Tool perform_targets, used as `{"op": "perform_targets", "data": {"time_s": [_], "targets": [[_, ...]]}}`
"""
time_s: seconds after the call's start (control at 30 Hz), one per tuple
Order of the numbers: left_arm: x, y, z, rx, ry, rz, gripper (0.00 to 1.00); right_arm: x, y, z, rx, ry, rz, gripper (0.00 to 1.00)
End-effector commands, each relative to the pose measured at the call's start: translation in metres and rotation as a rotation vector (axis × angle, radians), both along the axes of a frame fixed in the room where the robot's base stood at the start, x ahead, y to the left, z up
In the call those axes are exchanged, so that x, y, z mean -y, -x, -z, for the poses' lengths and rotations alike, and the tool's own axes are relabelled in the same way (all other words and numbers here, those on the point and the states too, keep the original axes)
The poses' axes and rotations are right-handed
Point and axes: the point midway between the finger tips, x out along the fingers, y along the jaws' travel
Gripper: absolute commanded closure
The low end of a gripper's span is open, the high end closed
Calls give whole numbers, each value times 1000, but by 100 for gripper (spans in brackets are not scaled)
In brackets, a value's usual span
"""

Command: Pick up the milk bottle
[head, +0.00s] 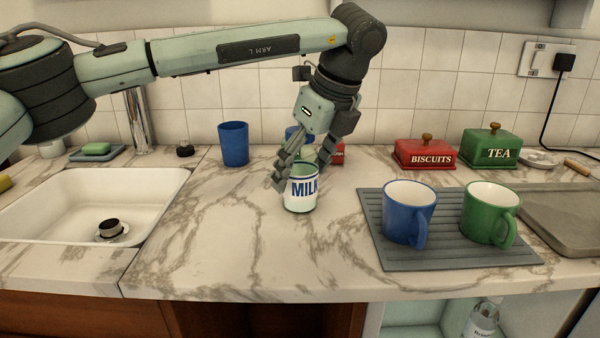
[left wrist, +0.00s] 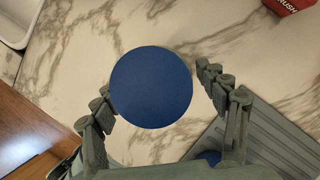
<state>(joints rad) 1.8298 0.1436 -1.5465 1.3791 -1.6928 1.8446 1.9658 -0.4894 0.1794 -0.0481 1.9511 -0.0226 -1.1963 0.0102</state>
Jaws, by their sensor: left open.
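The milk bottle (head: 301,195) stands upright on the marble counter, with a white label reading MILK in blue. My left gripper (head: 303,183) points down over it, open, with its fingers around the bottle's sides and hiding part of its upper half. In the left wrist view, a round blue top (left wrist: 151,88), which looks like the bottle's cap, sits between the open fingers. I cannot tell whether any finger touches the bottle. My right gripper is not in view.
A blue mug (head: 408,212) and a green mug (head: 490,213) stand on a grey ribbed mat (head: 430,258) to the right. A blue cup (head: 233,144) stands behind left, and a white sink (head: 60,205) lies left. Red (head: 425,153) and green tins (head: 490,149) line the back right. The counter in front is clear.

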Motion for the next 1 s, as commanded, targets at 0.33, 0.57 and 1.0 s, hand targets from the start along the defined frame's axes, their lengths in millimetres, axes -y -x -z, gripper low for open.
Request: {"op": "perform_targets", "data": {"time_s": [0.33, 0.57, 1.0], "targets": [[-4, -5, 14, 0, 0, -1, 28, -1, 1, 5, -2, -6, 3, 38], [-4, -5, 14, 0, 0, -1, 56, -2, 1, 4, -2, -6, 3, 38], [-4, -5, 13, 1, 1, -1, 95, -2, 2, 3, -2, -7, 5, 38]]}}
